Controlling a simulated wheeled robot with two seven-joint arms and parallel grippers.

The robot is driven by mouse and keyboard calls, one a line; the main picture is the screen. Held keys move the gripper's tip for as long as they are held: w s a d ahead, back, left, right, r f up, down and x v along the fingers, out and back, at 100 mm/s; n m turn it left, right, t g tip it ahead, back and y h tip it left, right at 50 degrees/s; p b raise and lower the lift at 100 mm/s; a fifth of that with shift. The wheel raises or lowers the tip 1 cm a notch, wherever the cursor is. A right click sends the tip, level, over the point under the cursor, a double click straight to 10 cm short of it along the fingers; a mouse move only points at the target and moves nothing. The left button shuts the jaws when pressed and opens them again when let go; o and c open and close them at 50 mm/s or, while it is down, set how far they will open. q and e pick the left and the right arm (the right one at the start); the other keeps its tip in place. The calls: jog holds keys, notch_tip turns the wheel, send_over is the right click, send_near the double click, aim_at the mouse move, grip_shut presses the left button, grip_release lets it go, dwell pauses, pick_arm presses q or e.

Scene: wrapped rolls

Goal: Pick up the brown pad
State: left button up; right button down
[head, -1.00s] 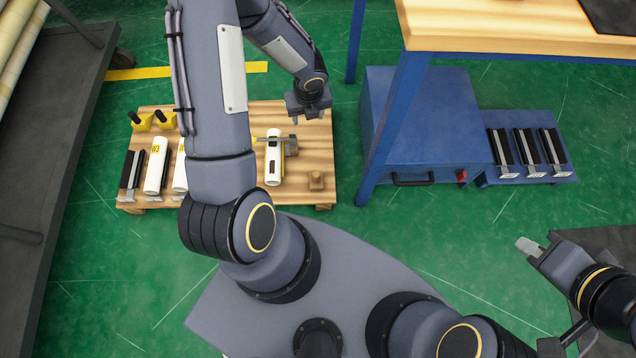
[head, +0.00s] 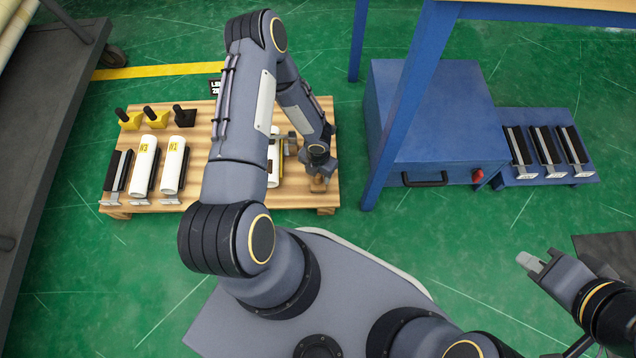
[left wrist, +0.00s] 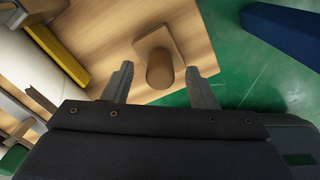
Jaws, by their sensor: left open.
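The brown pad is a small block with a rounded knob, near the front right corner of the wooden pallet (head: 236,190). In the head view the brown pad (head: 317,185) is partly covered by my left gripper (head: 319,168). In the left wrist view the brown pad (left wrist: 160,60) lies just beyond the open fingers of my left gripper (left wrist: 160,84). The knob is roughly centred between the two fingertips, and nothing is held. My right gripper (head: 531,263) is at the lower right, far from the pad; its finger opening is unclear.
White rolls (head: 172,165) and yellow and black handled blocks (head: 155,117) are on the pallet. A yellow strip (left wrist: 58,54) and a white roll lie left of the pad in the wrist view. A blue cabinet (head: 430,120) and table leg (head: 395,130) stand right of the pallet.

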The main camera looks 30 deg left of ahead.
pick_arm(q)
jog(key=shift+f, duration=0.6)
jog(key=shift+r, duration=0.1)
grip_shut()
notch_tip(320, 180, up, 10)
jog(key=p, duration=0.5)
